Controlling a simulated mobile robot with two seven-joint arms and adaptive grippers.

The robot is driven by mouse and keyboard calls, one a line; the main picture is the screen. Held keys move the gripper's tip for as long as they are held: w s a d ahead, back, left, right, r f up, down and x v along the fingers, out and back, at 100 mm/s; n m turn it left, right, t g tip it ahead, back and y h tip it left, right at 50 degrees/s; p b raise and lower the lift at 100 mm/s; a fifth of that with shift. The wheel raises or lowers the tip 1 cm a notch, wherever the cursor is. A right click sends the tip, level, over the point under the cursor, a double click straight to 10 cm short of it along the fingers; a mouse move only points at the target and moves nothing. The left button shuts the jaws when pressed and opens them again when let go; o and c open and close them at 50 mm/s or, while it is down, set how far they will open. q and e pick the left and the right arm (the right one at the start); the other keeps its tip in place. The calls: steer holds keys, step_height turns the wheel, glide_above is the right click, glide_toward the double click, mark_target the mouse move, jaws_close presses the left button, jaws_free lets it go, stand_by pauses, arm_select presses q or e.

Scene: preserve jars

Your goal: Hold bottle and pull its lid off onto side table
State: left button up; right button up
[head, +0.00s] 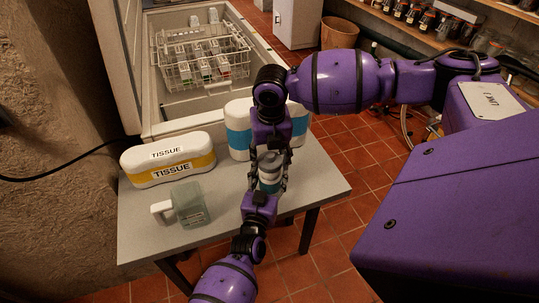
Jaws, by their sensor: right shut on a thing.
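A small bottle (268,184) with a pale and teal body is between my two grippers, over the right part of the grey side table (225,235). Its grey top, which looks like the lid (270,160), shows between dark fingers. My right gripper (270,157) comes from the far side and is shut at this upper part. My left gripper (264,184) comes from the near side, with its fingers beside the lower body. Whether they press on it is hard to see. The fingers hide much of the bottle, and whether its base touches the table is hidden.
A yellow-banded tissue pack (168,160) and a greenish clear jug (190,204) with a white handle stand on the table's left. A blue-banded pack (238,128) is behind my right gripper. An open chest freezer (185,120) with a wire basket stands beyond. The front-left tabletop is clear.

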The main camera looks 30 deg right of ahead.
arm_select(q)
steer(key=o, duration=0.3)
steer(key=shift+s, duration=0.1)
steer(key=shift+v, duration=0.85)
steer(key=shift+x, duration=0.95)
